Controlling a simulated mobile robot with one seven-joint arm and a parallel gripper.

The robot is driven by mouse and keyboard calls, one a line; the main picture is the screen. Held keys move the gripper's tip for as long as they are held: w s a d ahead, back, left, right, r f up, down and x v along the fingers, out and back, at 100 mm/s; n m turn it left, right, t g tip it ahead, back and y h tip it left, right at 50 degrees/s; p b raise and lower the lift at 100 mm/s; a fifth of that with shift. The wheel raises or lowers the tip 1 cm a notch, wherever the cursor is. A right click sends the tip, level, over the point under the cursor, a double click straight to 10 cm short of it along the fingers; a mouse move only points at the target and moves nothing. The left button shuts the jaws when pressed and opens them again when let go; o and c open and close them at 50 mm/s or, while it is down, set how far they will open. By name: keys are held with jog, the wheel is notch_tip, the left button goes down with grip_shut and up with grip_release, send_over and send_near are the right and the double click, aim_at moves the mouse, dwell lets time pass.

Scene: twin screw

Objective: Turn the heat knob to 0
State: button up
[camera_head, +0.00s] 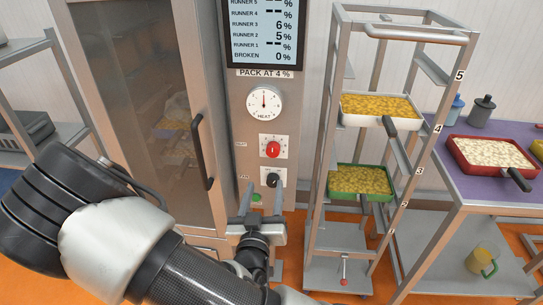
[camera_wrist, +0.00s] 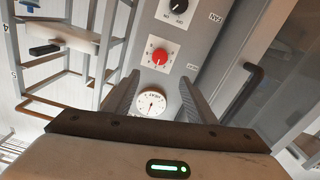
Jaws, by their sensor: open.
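The red heat knob (camera_head: 273,149) sits on a white scale plate on the grey control panel, below the round HEAT gauge (camera_head: 264,103). In the wrist view, which is upside down, the red knob (camera_wrist: 160,57) shows just beyond the fingertips, with the gauge (camera_wrist: 151,102) between the fingers. The knob's exact setting is too small to read. My gripper (camera_head: 263,186) is open and empty, below the red knob in the head view. Its fingers (camera_wrist: 158,77) are apart, and no contact with the knob shows.
A black knob (camera_head: 273,180) and a green button (camera_head: 256,198) sit below the red knob. The cabinet door handle (camera_head: 201,152) sticks out at left. A rack (camera_head: 335,100) with trays stands close at right, beside a purple-topped table (camera_head: 470,190).

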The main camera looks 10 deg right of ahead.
jog(key=b, duration=0.8)
send_near(272, 152)
jog(key=s, duration=0.1)
jog(key=b+x, duration=0.4)
jog(key=x, duration=0.6)
jog(key=shift+w+f+b, duration=0.1)
jog(key=shift+w+b, duration=0.05)
jog(key=shift+b, duration=0.15)
jog(key=shift+a, duration=0.1)
jog(key=c, duration=1)
jog(key=shift+c, duration=0.2)
